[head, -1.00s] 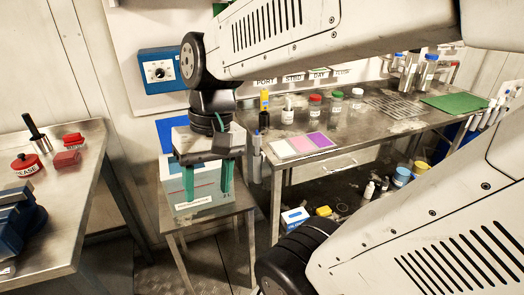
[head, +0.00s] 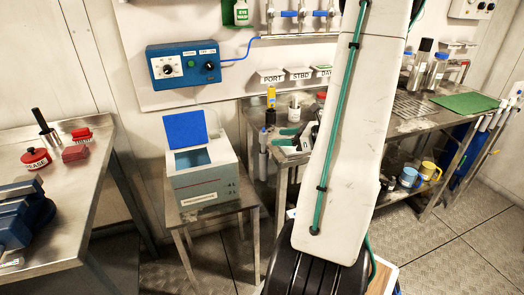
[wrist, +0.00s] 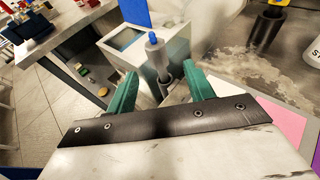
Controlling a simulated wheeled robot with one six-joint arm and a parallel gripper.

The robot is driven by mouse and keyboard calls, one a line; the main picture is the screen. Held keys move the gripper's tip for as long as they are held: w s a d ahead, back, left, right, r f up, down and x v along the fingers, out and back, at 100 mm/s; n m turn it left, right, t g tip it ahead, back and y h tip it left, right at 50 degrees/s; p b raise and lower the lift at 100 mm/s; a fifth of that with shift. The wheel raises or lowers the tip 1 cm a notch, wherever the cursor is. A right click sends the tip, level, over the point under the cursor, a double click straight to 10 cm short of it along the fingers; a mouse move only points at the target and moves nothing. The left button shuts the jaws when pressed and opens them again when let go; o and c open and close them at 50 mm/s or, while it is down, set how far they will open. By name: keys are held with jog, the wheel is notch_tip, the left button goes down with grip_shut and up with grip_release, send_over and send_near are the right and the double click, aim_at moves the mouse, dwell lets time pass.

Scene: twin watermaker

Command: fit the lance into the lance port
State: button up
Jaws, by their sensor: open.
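A slim grey tube with a blue tip, which looks like the lance (head: 262,143), stands upright at the left front edge of the rear bench. My gripper (head: 281,137) points left at bench height, a little right of the tube. In the wrist view my gripper (wrist: 161,73) has its green fingers apart, with nothing clearly held. I cannot pick out the lance port.
A grey box (head: 205,185) with an open blue lid stands on a small table left of the bench. A yellow-topped item (head: 271,97) stands behind my gripper. A blue control box (head: 183,66) is on the wall. My arm hides the bench's middle.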

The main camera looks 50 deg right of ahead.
aim_at(263, 138)
jog(key=x, duration=0.7)
jog(key=shift+w+a+f, duration=0.1)
jog(key=shift+w+a, duration=0.1)
jog(key=shift+w, duration=0.05)
grip_shut()
